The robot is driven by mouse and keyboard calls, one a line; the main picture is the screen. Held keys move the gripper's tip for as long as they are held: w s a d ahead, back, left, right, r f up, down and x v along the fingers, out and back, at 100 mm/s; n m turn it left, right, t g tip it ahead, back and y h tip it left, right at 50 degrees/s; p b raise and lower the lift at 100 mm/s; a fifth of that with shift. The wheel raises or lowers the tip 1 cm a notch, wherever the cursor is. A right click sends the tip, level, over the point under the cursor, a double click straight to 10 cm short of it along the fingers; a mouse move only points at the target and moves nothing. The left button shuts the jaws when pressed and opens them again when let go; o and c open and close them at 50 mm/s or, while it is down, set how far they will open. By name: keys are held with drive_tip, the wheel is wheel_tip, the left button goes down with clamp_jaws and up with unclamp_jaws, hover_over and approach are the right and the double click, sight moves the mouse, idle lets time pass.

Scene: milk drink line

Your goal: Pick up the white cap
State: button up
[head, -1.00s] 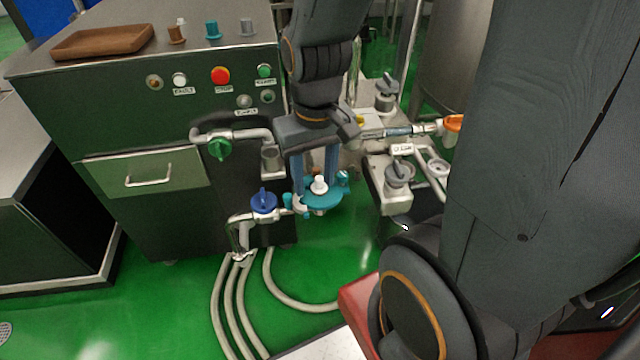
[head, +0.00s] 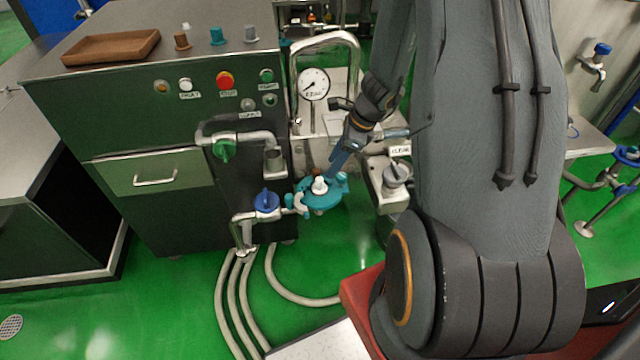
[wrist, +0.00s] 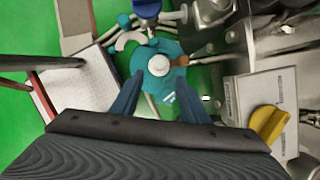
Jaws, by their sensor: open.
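A small white cap (head: 320,185) sits on top of a round teal holder (head: 325,201) beside the cabinet. It also shows in the wrist view (wrist: 158,65), centred on the teal holder (wrist: 148,82). My gripper (head: 333,172) reaches down to the holder from the upper right, its blue fingers tilted and ending close to the cap. In the wrist view my gripper (wrist: 161,78) is open, with one finger on each side of the cap and a gap to it. I cannot tell whether the fingertips touch the holder.
A blue-handled valve (head: 265,202) is left of the holder. A steel cabinet carries a wooden tray (head: 110,47) and brown (head: 181,41), teal (head: 216,36) and grey (head: 250,34) caps. A pressure gauge (head: 313,84) stands behind. Hoses (head: 285,292) lie on the green floor.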

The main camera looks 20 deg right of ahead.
sight(321, 179)
drive_tip(key=shift+a+p+x, duration=0.1)
drive_tip(key=shift+p+x, duration=0.25)
drive_tip(key=shift+x, duration=1.5)
drive_tip(key=shift+a+p+x, duration=0.15)
drive_tip(key=shift+p+x, duration=0.2)
drive_tip(key=shift+x, duration=1.55)
drive_tip(key=shift+r, duration=0.1)
clamp_jaws()
